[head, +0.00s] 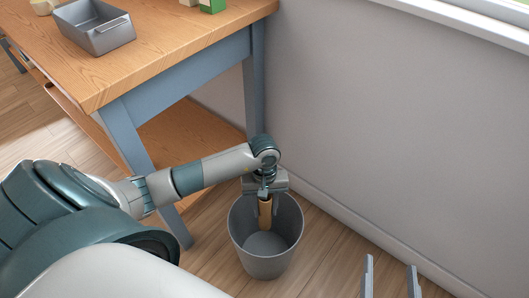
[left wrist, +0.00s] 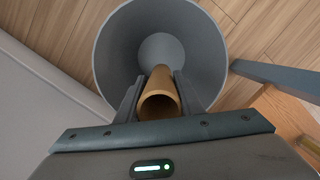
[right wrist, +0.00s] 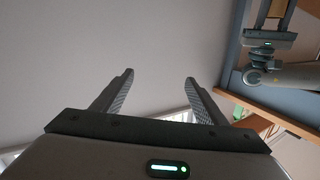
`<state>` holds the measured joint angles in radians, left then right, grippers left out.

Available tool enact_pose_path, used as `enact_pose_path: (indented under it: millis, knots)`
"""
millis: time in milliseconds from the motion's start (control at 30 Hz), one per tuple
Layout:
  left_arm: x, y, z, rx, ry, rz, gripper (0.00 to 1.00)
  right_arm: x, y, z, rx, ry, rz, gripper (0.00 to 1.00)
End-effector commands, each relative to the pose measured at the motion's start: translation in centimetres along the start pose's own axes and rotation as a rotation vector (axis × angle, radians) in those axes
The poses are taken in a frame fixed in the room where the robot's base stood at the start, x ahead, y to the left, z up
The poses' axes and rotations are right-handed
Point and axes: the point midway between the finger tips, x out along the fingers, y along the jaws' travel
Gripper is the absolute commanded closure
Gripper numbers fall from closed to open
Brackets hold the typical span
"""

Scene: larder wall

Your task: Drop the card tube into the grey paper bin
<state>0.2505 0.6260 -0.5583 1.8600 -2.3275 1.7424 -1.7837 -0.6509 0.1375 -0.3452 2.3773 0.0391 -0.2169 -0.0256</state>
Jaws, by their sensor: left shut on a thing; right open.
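The card tube (head: 265,214) is a brown hollow cylinder, held upright in my left gripper (head: 265,198). In the left wrist view the tube (left wrist: 159,95) sits between the two fingers of my left gripper (left wrist: 158,92). The grey paper bin (head: 266,268) stands on the floor, round and open at the top. The tube's lower part is over the bin's opening, inside its rim as seen from the head. In the left wrist view the bin (left wrist: 112,52) surrounds the tube's far end. My right gripper (head: 389,282) is open and empty, right of the bin; its fingers show in the right wrist view (right wrist: 152,92).
A wooden table (head: 165,45) with blue-grey legs stands left of the bin, with a lower shelf (head: 185,135). A grey metal tin (head: 97,28) and a green box (head: 212,5) are on it. The grey wall (head: 390,120) with its skirting is behind the bin.

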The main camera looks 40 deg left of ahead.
Motion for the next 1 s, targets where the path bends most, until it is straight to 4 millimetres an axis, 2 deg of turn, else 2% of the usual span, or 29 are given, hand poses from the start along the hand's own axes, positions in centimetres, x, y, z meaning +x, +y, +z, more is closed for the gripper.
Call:
enact_pose_path:
  millis: [233,567,600,667,1000]
  knots:
    - [0.8,0.1,0.3,0.004,-0.001,0.0,0.87,0.0,-0.3,-1.1,-0.005,0.06,-0.006,0.34]
    - [0.8,0.1,0.3,0.004,0.0,0.0,0.87,0.0,-0.4,-1.2,-0.005,0.068,-0.006,0.34]
    - [0.8,0.1,0.3,0.004,0.0,0.0,0.56,0.0,-0.4,-1.2,-0.005,0.068,-0.006,0.34]
    - [0.8,0.1,0.3,0.004,0.0,0.0,0.44,0.0,-0.4,-1.2,-0.005,0.068,-0.006,0.34]
    - [0.7,0.1,0.3,0.004,0.0,0.0,0.44,0.0,-0.3,-1.3,-0.004,0.067,-0.006,0.34]
